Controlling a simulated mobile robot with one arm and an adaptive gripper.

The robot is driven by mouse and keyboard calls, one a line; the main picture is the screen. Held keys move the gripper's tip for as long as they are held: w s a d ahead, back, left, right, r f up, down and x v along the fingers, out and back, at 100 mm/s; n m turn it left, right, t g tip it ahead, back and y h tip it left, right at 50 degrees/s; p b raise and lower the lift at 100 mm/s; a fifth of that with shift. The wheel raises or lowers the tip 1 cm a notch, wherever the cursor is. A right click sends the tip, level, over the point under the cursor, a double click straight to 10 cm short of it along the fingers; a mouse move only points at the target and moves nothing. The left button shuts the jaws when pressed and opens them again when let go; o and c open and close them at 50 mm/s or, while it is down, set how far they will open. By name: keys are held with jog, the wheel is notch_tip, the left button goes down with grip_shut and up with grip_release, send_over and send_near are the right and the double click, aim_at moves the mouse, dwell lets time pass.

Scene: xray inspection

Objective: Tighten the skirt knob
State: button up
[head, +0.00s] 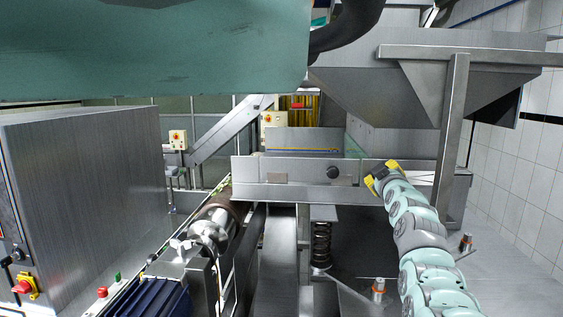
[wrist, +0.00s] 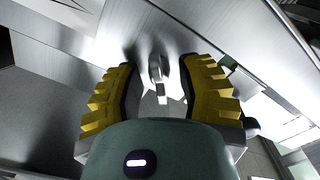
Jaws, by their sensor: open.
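My gripper (head: 381,176) is at the right end of a steel skirt panel (head: 290,194) in the head view, its yellow fingers apart. In the wrist view my gripper (wrist: 158,68) is open, with a small grey metal knob-like piece (wrist: 156,76) between the fingers and a gap on each side. I cannot tell for sure that this piece is the skirt knob. A round black knob (head: 332,172) sits on the panel face, left of my gripper in the head view. A dark rounded piece (wrist: 251,127) by the right finger is unclear.
A large steel hopper (head: 390,90) hangs above the panel. A steel post (head: 453,130) stands close to the right of my arm. A conveyor roller (head: 217,213) is at lower left, beside a steel cabinet (head: 90,200). A coil spring (head: 321,243) stands below the panel.

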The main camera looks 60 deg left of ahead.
jog(key=shift+w, duration=0.15)
dwell(0.3)
grip_shut()
